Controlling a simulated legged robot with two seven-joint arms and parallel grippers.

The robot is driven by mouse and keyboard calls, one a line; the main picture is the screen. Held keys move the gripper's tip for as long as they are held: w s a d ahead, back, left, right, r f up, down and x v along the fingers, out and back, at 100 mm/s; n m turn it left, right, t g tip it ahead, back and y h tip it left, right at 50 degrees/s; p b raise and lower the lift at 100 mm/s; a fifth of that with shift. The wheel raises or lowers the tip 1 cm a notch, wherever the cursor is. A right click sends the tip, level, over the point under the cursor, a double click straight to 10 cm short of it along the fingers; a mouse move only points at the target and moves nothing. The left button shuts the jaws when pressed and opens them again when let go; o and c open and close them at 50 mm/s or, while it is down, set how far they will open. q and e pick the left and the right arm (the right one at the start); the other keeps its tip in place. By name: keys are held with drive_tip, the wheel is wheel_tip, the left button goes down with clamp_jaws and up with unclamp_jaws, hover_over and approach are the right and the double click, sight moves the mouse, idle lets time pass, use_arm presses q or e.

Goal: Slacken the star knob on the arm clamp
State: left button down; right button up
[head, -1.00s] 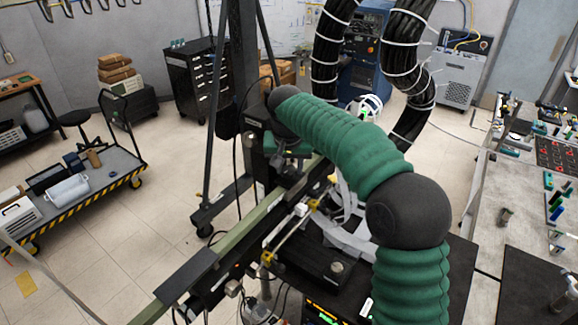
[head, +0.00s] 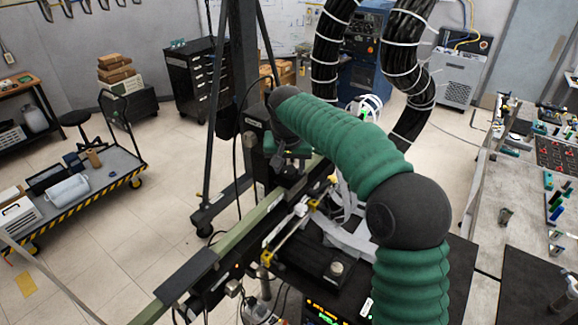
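My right arm, in a green ribbed sleeve, comes in from the lower right and bends at a dark elbow. Its far end turns down to my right gripper (head: 290,167), which is small, dark and partly hidden. The gripper is over a dark clamp assembly (head: 258,158) beside the long green-grey rail (head: 262,216). I cannot make out the star knob against the dark parts there, nor whether the fingers touch it. Whether the fingers are open or shut does not show. My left gripper is not in view.
A dark upright stand (head: 216,120) rises beside the rail. Thick black banded hoses (head: 404,65) hang behind my arm. A cluttered workbench (head: 484,228) is at the right. A cart (head: 108,178) stands at the left, with open tiled floor between it and the stand.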

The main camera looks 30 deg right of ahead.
drive_tip(key=shift+o, duration=1)
drive_tip(key=shift+r, duration=0.15)
drive_tip(key=b+v, duration=0.2)
drive_tip(key=v, duration=1.4)
drive_tip(key=shift+r, duration=0.2)
drive_tip(key=shift+a, duration=0.1)
